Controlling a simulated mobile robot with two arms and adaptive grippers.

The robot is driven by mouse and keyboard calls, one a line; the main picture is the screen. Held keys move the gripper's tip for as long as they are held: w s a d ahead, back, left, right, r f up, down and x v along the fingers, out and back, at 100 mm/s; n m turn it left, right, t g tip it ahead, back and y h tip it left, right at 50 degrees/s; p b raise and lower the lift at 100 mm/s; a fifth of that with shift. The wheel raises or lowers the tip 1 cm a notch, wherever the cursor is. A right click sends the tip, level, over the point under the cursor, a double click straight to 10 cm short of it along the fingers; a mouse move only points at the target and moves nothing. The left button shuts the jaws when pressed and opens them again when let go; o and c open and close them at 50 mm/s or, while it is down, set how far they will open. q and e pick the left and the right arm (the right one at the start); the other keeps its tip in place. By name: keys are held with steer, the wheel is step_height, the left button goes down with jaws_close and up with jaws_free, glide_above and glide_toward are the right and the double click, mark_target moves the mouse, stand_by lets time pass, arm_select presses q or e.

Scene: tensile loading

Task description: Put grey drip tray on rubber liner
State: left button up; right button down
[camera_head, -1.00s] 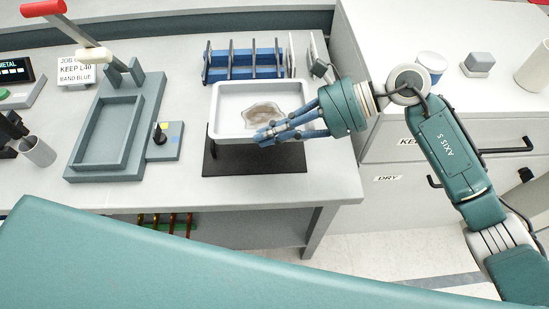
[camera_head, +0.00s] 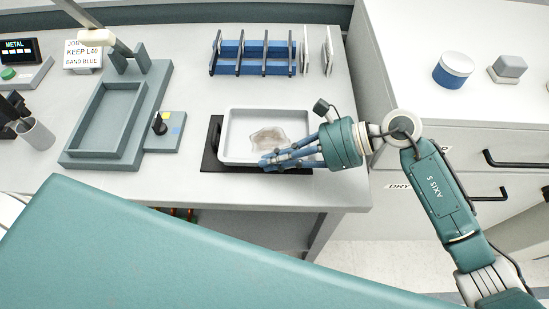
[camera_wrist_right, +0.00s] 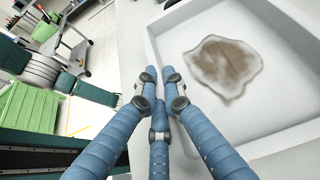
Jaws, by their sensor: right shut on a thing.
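The light grey drip tray (camera_head: 236,138) is a shallow rectangular pan with a brown stain on its floor. It is over the black rubber liner (camera_head: 209,157) on the bench and hides most of it. The liner shows at the tray's left and along its near side. I cannot tell whether the tray touches the liner. My right gripper (camera_head: 266,162) is shut on the tray's near rim. In the right wrist view, the blue fingers (camera_wrist_right: 160,80) meet at the rim of the tray (camera_wrist_right: 278,135). My left gripper is not in view.
A blue rack (camera_head: 240,58) with upright dividers stands behind the tray. A grey-green fixture (camera_head: 75,152) with a lever stands to the left, beside a small knob box (camera_head: 170,145). A blue-and-white jar (camera_head: 453,70) is on the right cabinet. The bench's front edge is close to the liner.

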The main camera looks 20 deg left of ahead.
steer(key=shift+s+f+b, duration=0.1)
steer(key=shift+f+b, duration=0.05)
steer(key=shift+b, duration=0.15)
steer(key=c, duration=2.2)
jaws_free()
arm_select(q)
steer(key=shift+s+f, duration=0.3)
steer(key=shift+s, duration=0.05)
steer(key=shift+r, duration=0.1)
